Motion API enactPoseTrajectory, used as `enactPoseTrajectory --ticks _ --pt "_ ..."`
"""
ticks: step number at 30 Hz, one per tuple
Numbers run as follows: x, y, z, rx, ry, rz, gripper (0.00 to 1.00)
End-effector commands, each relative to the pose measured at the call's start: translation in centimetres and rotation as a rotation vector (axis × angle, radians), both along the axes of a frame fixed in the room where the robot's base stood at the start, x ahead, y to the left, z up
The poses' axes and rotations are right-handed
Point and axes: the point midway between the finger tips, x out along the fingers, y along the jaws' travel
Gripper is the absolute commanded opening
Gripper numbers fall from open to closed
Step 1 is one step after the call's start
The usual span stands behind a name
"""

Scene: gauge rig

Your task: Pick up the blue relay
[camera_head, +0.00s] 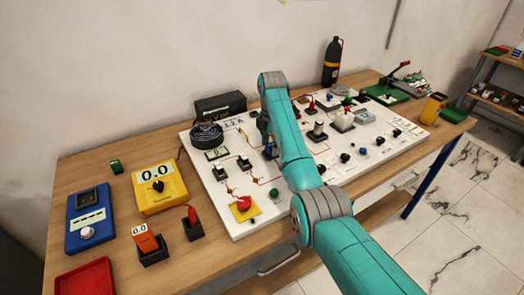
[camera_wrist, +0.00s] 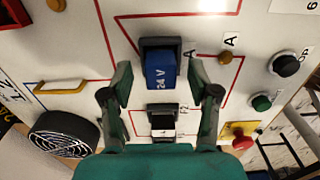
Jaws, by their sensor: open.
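The blue relay (camera_wrist: 160,70) sits in a black socket (camera_wrist: 148,44) on the white panel and carries a "24 V" label in the wrist view. My gripper (camera_wrist: 160,78) is open, with one dark finger on each side of the relay and visible gaps between. I cannot tell how far the fingertips are above the panel. In the head view my gripper (camera_head: 264,124) is over the middle of the panel, partly hidden by my teal arm.
The white panel (camera_head: 218,186) lies on a wooden table (camera_head: 90,166). Near the relay are a black block marked F2 (camera_wrist: 162,122), a round black fan (camera_wrist: 64,134), a green button (camera_wrist: 261,103) and a red stop button (camera_wrist: 241,141). A yellow meter (camera_head: 160,188) stands left of the panel.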

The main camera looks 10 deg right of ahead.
Motion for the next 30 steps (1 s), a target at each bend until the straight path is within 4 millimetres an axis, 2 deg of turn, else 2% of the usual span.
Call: enactPoseTrajectory --ticks 3,9,15,16,17,26,30 --pt "-0.1 -0.8 -0.9 0.0 0.0 -0.001 0.6" --pt "-0.1 -0.8 -0.9 0.0 0.0 0.0 0.6" --pt "-0.1 -0.7 -0.9 0.0 0.0 0.0 0.1" --pt "-0.1 -0.7 -0.9 0.0 0.0 0.0 0.03" --pt "-0.1 -0.7 -0.9 0.0 0.0 0.0 0.0" --pt "-0.1 -0.6 -0.7 0.0 -0.001 0.0 0.0" --pt "0.1 0.3 0.7 0.0 -0.003 0.001 0.0"
